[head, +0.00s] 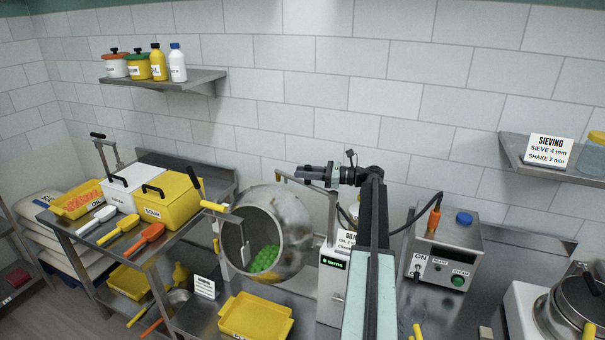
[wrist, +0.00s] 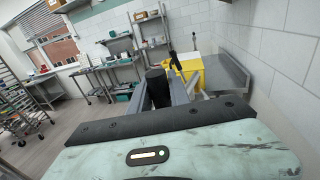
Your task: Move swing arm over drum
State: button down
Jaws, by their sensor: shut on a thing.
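The drum (head: 285,215) is a round steel vessel with its mouth facing front left and green gummies (head: 265,258) inside. The swing arm (head: 318,185) is a thin metal tube behind the drum. It runs from a post on the right, and its bent tip is by the drum's upper rim. My gripper (head: 303,172) points left at the height of the tube. In the wrist view a black upright grip (wrist: 156,82) stands between the jaws, which are shut on it. It seems to be the swing arm's handle; its join to the tube is hidden.
Left of the drum is a steel table with a yellow sour bin (head: 172,210), a white bin (head: 133,190) and scoops. A yellow tray (head: 255,316) sits below the drum. A control box (head: 445,255) stands right of my arm. The wall is close behind.

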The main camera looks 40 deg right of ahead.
jog(key=shift+s+r, duration=0.15)
jog(key=shift+s, duration=0.05)
jog(key=c, duration=1.6)
grip_release()
jog(key=shift+c, duration=0.2)
jog(key=o, duration=0.4)
jog(key=shift+s+a+r, duration=0.1)
jog(key=shift+s+r, duration=0.05)
jog(key=shift+s, duration=0.1)
jog(key=shift+s+r, duration=0.15)
jog(key=shift+w+f, duration=0.2)
jog(key=shift+w, duration=0.1)
jog(key=v, duration=0.7)
jog(key=shift+s+d, duration=0.25)
jog(key=shift+s, duration=0.05)
